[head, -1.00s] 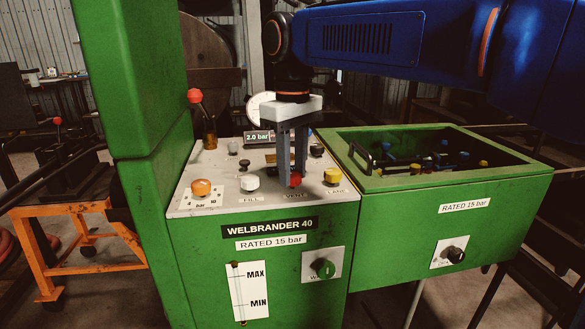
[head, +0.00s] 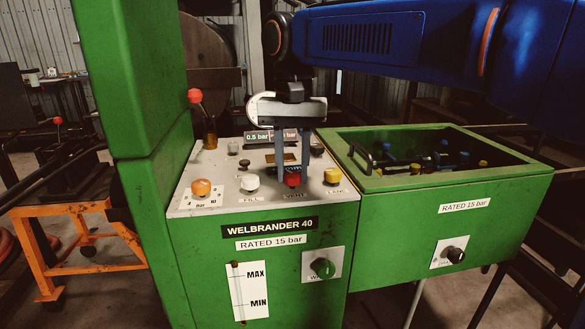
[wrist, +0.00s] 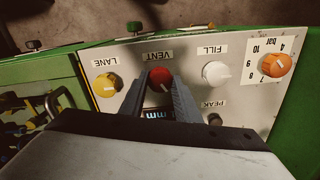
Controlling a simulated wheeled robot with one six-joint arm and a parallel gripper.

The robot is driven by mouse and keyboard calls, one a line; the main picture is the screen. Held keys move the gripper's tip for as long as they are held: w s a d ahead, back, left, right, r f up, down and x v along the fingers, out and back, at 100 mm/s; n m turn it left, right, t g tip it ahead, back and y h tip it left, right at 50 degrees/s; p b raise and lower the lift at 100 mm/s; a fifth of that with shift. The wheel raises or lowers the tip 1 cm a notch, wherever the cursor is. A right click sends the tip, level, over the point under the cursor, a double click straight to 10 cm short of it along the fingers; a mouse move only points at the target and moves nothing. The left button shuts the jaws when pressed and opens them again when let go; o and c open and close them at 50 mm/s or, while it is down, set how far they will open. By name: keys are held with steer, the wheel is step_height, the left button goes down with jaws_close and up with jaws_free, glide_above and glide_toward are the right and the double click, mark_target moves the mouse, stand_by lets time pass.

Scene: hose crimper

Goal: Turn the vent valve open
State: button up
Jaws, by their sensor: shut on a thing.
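The red vent knob (head: 292,180) stands on the pale sloping control panel, at the panel's front edge. It also shows in the wrist view (wrist: 159,76), beside the word VENT. My gripper (head: 292,172) points down over the panel, with its two grey fingers shut on the red knob from either side. In the wrist view the fingertips (wrist: 160,84) flank the knob closely and hide part of its sides. A small display (head: 258,137) behind the fingers reads 0.5 bar; my gripper partly covers the display area.
A white knob (head: 249,182) labelled FILL stands left of the vent knob, and a yellow knob (head: 332,175) labelled LANE stands right. An orange knob (head: 201,187) is further left. A red-tipped lever (head: 195,96) rises behind. An open green box (head: 450,205) adjoins on the right.

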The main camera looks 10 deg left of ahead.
mark_target(294, 174)
steer(key=m, duration=0.5)
steer(key=shift+m, duration=0.4)
stand_by(0.4)
steer(key=o, duration=1)
steer(key=shift+o, duration=0.2)
steer(key=shift+r, duration=0.1)
step_height(294, 174, up, 17)
steer(key=shift+r, duration=0.15)
steer(key=shift+d, duration=0.1)
